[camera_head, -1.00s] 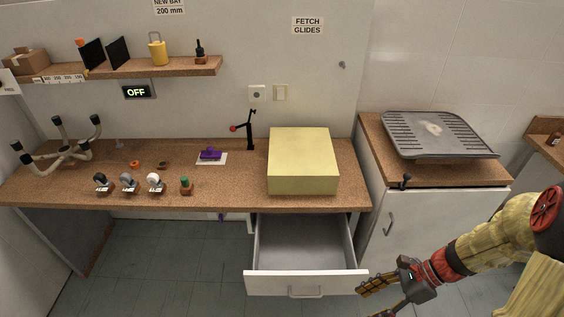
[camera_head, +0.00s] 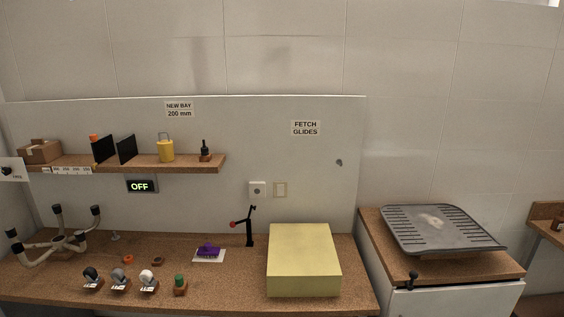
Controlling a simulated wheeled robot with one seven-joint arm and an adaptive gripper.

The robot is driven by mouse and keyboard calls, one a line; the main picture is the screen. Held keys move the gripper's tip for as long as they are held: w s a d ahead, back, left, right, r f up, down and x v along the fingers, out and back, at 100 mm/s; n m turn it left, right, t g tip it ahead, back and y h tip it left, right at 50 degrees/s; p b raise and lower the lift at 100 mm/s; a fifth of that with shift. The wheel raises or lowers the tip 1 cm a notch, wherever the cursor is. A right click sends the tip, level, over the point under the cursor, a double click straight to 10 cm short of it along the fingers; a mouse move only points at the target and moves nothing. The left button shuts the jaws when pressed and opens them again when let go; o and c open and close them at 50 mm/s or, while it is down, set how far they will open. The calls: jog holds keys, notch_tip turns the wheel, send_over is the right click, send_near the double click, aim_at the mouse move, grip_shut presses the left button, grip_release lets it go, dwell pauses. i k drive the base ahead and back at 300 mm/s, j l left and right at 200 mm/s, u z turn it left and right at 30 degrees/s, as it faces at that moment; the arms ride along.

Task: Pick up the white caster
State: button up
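The white caster (camera_head: 147,278) stands near the front edge of the cork-topped bench (camera_head: 218,291), on a small labelled base. It is the rightmost of three casters in a row. A grey caster (camera_head: 119,278) is just left of it, and a black caster (camera_head: 91,276) is farther left. A green-topped piece (camera_head: 180,283) stands close on its right. My gripper is out of view in the head view.
A large pale yellow box (camera_head: 303,260) fills the bench's right part. An upturned chair base (camera_head: 55,238) stands at the left. A purple item on a white card (camera_head: 208,254) and a small black stand (camera_head: 247,228) are behind. A shelf (camera_head: 185,164) hangs above.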

aim_at(146, 276)
jog(key=u, duration=1.35)
jog(key=i+j+z, duration=0.1)
jog(key=i+j, duration=0.45)
jog(key=i, duration=0.3)
jog(key=i+j+z, duration=0.1)
jog(key=i+j, duration=0.5)
jog(key=i, duration=0.2)
jog(key=i+j+z, duration=0.1)
jog(key=i+j, duration=0.6)
jog(key=i, duration=0.1)
